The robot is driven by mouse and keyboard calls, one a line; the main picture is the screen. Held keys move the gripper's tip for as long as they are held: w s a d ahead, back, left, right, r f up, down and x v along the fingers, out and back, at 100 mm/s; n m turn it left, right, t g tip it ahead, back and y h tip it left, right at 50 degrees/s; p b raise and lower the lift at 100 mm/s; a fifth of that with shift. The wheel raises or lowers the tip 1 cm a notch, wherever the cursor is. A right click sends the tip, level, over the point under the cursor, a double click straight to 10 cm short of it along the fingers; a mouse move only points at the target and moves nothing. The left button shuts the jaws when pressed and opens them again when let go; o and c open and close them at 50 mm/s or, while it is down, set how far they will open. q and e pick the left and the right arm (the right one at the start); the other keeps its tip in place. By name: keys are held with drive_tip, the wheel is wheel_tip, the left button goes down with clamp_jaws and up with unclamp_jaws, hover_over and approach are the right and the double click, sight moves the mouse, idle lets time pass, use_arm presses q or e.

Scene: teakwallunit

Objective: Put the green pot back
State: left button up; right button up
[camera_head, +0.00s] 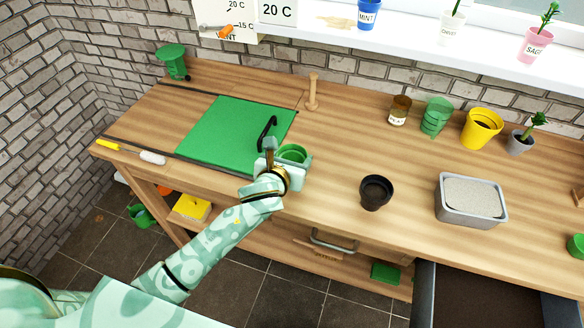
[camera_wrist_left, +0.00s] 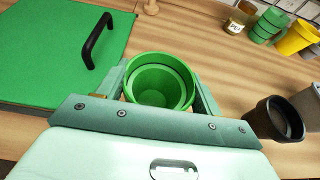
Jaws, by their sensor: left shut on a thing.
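My left gripper (camera_head: 284,170) is shut on a green pot (camera_head: 293,153), with one finger on each side of it. The pot also shows in the left wrist view (camera_wrist_left: 160,82), upright with its open top towards the camera. It is just right of the green lid with the black handle; I cannot tell whether its base touches the worktop. Other green pots (camera_head: 436,117) stand stacked at the back, between a brown jar (camera_head: 399,111) and yellow pots (camera_head: 481,128). My right gripper is not in view.
A dark pot (camera_head: 375,192) and a grey tub (camera_head: 469,200) stand right of the gripper. The green lid (camera_head: 236,133) lies on the wooden worktop to the left, and a wooden peg (camera_head: 312,93) stands behind. The worktop between gripper and stack is mostly clear. A drawer (camera_head: 480,296) is open at lower right.

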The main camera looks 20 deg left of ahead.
use_arm(q)
wheel_tip(320, 180, down, 3)
drive_tip(key=shift+s+d+b, duration=0.1)
drive_tip(key=shift+b, duration=0.4)
drive_tip(key=o, duration=1)
